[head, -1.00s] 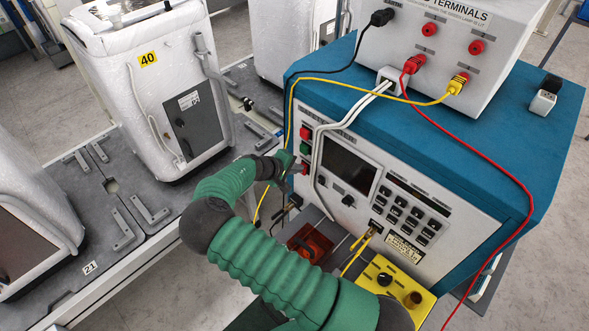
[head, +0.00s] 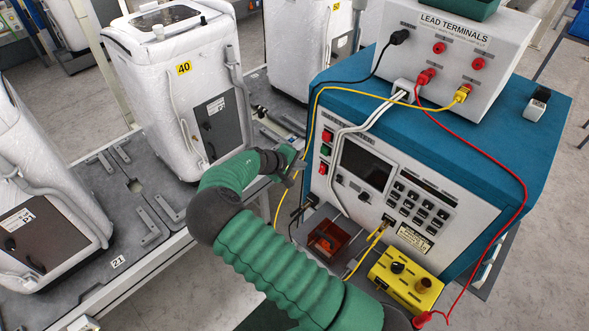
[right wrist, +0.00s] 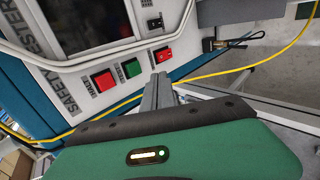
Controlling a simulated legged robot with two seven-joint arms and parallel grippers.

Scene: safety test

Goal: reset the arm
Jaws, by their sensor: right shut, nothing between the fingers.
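My right arm, in a green ribbed sleeve, reaches in from the bottom of the head view. My right gripper (head: 295,168) is shut and empty, left of the white front panel of the blue safety tester (head: 480,140). A gap shows between its tips and the red rocker switch (head: 322,169). In the right wrist view the shut grey fingers (right wrist: 158,92) point at the panel, below the red rocker switch (right wrist: 162,54), the green button (right wrist: 132,67) and the red button (right wrist: 104,80). My left gripper is not in view.
A yellow cable (head: 311,120) hangs close beside the gripper. A lead terminals box (head: 455,55) with a red lead stands on the tester. A yellow box (head: 410,285) and an orange-red open box (head: 326,240) sit below the panel. White wrapped appliances (head: 160,90) stand on the line at left.

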